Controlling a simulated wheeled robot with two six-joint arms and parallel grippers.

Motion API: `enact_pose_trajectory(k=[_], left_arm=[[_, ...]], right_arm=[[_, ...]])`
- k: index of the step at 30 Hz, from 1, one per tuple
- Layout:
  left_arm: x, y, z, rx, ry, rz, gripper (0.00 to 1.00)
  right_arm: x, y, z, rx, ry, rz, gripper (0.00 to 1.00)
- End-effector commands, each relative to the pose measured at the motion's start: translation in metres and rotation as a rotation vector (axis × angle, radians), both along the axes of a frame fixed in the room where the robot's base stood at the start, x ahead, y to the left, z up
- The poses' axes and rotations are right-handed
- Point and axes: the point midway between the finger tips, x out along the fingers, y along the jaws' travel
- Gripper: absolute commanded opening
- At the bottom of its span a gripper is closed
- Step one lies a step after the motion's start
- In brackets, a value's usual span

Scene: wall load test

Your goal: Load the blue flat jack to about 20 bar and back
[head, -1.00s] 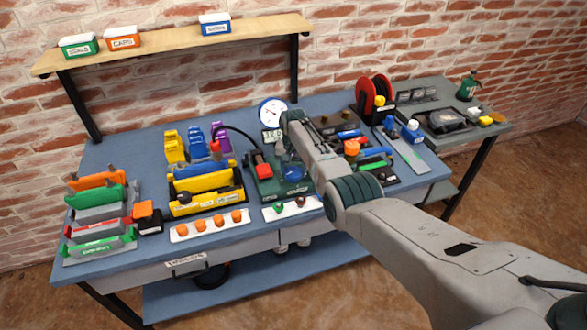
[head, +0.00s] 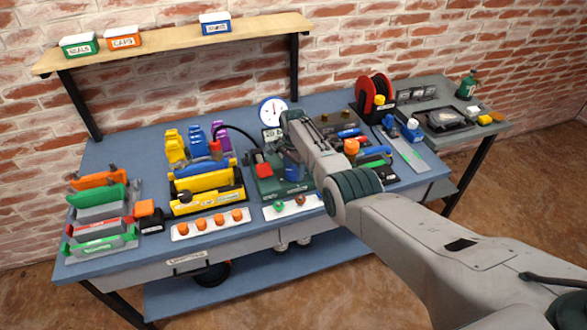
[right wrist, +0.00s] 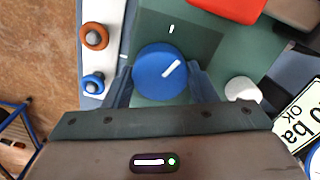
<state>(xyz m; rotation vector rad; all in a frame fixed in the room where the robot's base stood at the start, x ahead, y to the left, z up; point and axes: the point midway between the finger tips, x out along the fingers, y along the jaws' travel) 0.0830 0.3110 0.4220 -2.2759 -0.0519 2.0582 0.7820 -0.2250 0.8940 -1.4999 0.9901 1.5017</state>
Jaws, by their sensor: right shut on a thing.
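My right gripper (head: 292,176) is over the green pump unit (head: 266,187) on the bench. In the right wrist view its two fingers (right wrist: 160,82) are shut on the sides of a round blue knob (right wrist: 160,72) with a white line pointing up and right. A white tick is on the panel above it. A black hose (head: 240,133) runs from the pump area to a red fitting (head: 215,147) by a yellow block stand (head: 207,183). A blue part (head: 203,167), perhaps the flat jack, shows there. The round gauge (head: 272,110) stands behind; its reading is too small to tell. My left gripper is not seen.
A red block (right wrist: 237,8) and a white cap (right wrist: 243,89) are close to the knob. A white strip with rings (head: 293,207) lies in front of the pump. Orange knobs (head: 210,223) stand left of it. A red reel (head: 373,95) stands at the back right.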

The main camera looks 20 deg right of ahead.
Motion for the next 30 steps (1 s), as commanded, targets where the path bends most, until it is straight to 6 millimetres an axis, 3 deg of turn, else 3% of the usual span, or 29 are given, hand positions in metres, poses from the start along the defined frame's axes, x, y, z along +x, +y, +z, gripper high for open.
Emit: enact_pose_trajectory(k=[17, 18, 21, 30], left_arm=[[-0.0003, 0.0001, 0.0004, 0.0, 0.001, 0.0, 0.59], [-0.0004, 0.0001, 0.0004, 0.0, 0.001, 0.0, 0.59], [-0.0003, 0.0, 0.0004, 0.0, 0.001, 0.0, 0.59], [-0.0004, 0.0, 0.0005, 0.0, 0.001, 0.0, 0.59]], right_arm=[[0.0018, -0.0006, 0.0024, -0.001, -0.006, -0.035, 0.29], [0.0018, -0.0006, 0.0025, -0.001, -0.006, -0.035, 0.56], [0.0014, -0.0006, 0.0021, -0.001, -0.005, -0.034, 0.73], [0.0008, -0.0002, 0.002, 0.0, -0.002, -0.034, 0.73]])
